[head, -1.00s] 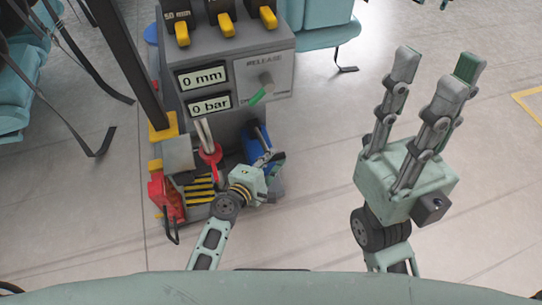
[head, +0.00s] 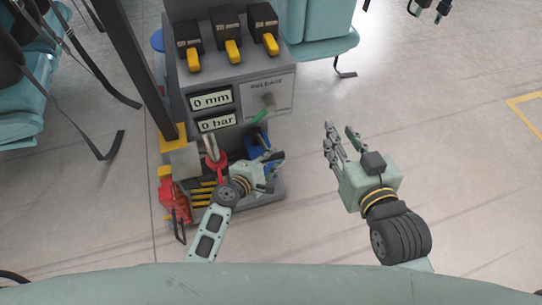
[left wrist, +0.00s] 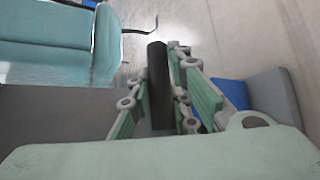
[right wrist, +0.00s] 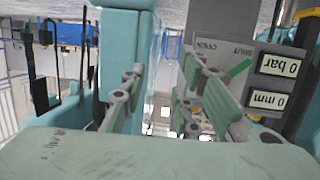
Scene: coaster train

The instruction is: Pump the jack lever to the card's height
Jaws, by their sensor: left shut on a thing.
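In the head view my left gripper (head: 272,168) is low in front of the grey jack console (head: 262,80). In the left wrist view it is shut on a black round bar, the jack lever (left wrist: 158,85). The displays read 0 mm (head: 211,100) and 0 bar (head: 217,122). I cannot make out a height card.
Three black boxes with yellow levers (head: 232,50) top the console. Red (head: 172,200) and blue (head: 254,145) parts sit at its base. A dark post (head: 140,65) stands left. Teal seats (head: 318,28) are behind. The floor at right is clear.

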